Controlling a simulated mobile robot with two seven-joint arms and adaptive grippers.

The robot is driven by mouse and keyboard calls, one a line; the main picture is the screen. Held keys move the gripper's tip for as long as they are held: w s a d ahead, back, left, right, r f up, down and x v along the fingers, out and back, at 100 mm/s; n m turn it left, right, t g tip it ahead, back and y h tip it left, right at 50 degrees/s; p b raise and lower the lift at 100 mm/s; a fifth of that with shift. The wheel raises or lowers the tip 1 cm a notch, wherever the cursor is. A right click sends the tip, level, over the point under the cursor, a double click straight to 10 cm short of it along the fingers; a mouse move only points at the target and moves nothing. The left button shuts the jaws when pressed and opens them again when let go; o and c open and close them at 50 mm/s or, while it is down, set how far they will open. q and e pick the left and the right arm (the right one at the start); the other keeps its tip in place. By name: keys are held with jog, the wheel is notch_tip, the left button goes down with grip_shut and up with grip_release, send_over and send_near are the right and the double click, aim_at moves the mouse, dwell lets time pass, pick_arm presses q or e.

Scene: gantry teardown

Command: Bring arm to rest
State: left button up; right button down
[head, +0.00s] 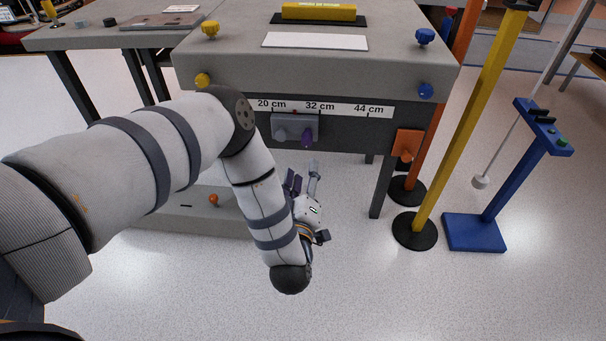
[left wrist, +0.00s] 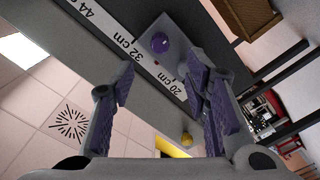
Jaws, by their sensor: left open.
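My left arm reaches in from the left in the head view and bends down in front of the grey bench (head: 190,65). My left gripper (head: 302,178) is open below the grey sliding block (head: 294,127) on the bench's front. The block bears a purple knob (head: 307,136) and sits by the 20 to 32 cm part of the scale (head: 345,110). In the left wrist view, the open purple-padded fingers (left wrist: 160,85) are empty, with the block (left wrist: 172,58) and knob (left wrist: 160,42) beyond them. My right gripper is not in view.
A yellow post (head: 470,125), an orange post (head: 440,125) and a blue stand (head: 510,190) are to the right. A low grey shelf (head: 185,222) lies behind my arm. The front floor is clear.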

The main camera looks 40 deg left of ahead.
pick_arm(q)
jog(key=shift+s+d+f, duration=0.1)
dwell(0.3)
jog(key=s+d+f+m+g+h+p, duration=0.3)
jog(key=s+d+m+g+h+p, duration=0.15)
jog(key=s, duration=0.55)
jog(key=s+d+f+m+g+h+p, duration=0.35)
jog(key=s+d+m+h, duration=0.2)
jog(key=s, duration=0.45)
jog(key=s+a+r+m+g+p, duration=0.1)
jog(key=s+r+g, duration=0.3)
jog(key=s, duration=0.7)
jog(key=s+a+r+m+g+p, duration=0.1)
jog(key=s+r+m+g+p, duration=0.1)
jog(key=s, duration=1)
jog(key=r+m+g, duration=0.1)
jog(key=m+g, duration=0.1)
jog(key=g, duration=0.1)
jog(key=shift+s+r+g, duration=0.2)
jog(key=shift+r+g, duration=0.15)
jog(key=shift+g, duration=0.05)
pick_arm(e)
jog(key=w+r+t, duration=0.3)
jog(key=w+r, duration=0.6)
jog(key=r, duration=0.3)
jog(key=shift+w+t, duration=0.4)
pick_arm(q)
jog(key=shift+w, duration=0.1)
